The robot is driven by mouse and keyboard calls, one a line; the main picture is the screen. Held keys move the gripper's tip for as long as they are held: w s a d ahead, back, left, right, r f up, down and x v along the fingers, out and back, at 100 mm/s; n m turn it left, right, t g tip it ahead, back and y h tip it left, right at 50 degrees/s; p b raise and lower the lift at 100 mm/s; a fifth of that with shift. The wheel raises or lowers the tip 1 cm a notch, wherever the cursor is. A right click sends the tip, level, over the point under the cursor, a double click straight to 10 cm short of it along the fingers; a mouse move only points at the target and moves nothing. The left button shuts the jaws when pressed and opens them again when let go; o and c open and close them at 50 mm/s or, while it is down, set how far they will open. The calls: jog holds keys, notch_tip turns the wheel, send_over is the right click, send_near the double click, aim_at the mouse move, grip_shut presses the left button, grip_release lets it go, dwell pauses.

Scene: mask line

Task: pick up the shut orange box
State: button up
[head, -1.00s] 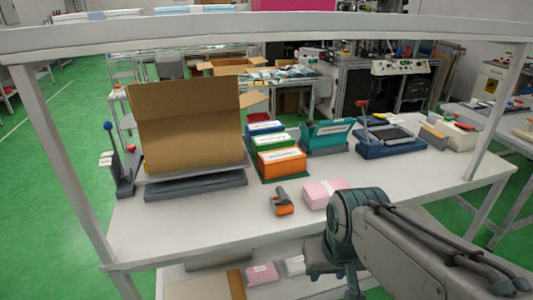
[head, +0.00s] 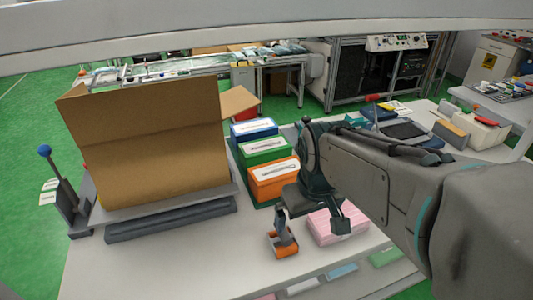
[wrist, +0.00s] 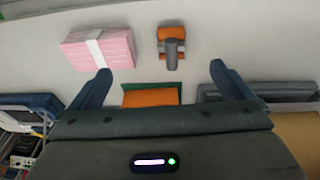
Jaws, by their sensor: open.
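The shut orange box (head: 274,181) has a white label on its lid. It stands at the near end of a row, in front of the green box (head: 265,150) and the blue box (head: 254,130). My gripper (head: 312,214) is open and empty, above the table just right of and nearer than the orange box. In the wrist view a strip of the orange box (wrist: 151,98) shows between the spread fingers of my gripper (wrist: 160,73). The gripper body hides the rest there. I see no contact with it.
An orange tape dispenser (head: 283,244) and a pink pack with a white band (head: 337,226) lie on the white table (head: 200,265) in front. A large open carton (head: 150,140) stands left. A frame beam (head: 250,28) crosses above.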

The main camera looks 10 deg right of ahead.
jog(key=w+r+n, duration=0.2)
jog(key=w+n, duration=0.2)
jog(key=w, duration=0.3)
jog(key=n+g, duration=0.3)
jog(key=n, duration=1.2)
send_over(277, 170)
notch_tip(277, 170, down, 8)
jog(key=shift+f, duration=0.1)
notch_tip(277, 170, down, 8)
jog(key=shift+r, duration=0.15)
jog(key=shift+w+d+f, duration=0.15)
jog(key=shift+f, duration=1.2)
jog(key=shift+w+d+f, duration=0.1)
jog(key=shift+f, duration=1.25)
jog(key=c, duration=0.9)
